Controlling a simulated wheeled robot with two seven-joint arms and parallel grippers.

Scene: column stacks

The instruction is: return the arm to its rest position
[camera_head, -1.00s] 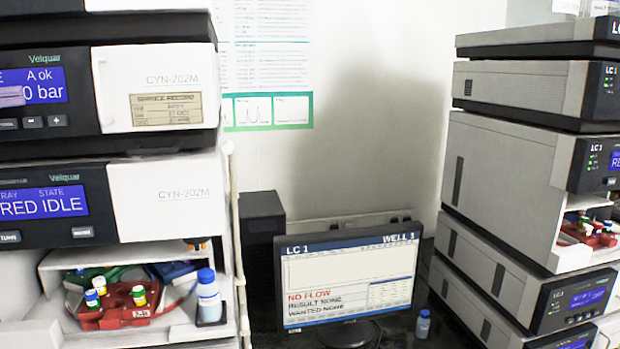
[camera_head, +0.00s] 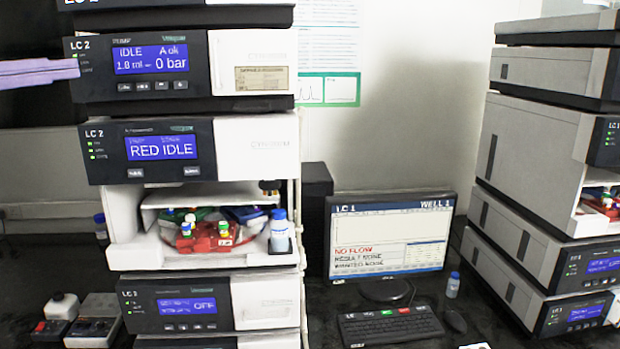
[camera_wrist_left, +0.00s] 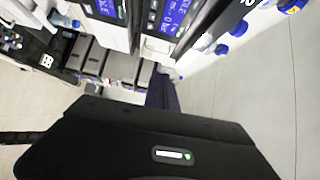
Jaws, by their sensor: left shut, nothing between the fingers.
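My left gripper (camera_head: 72,69) comes in from the left edge of the head view. Its pale purple fingers are shut with nothing between them, and their tips are by the left edge of the LC 2 pump module (camera_head: 195,70), in front of it in the picture. In the left wrist view the black gripper body (camera_wrist_left: 150,143) fills the lower part, with the dark purple fingers (camera_wrist_left: 163,94) beyond it. The gap between fingers and module cannot be judged. My right gripper is not in view.
The LC 2 stack has an open sampler bay with a red vial rack (camera_head: 208,238) and a blue-capped bottle (camera_head: 279,232). A monitor (camera_head: 388,237) and keyboard (camera_head: 390,325) stand right of it. The LC 1 stack (camera_head: 520,215) is at the right. Small devices (camera_head: 92,328) sit lower left.

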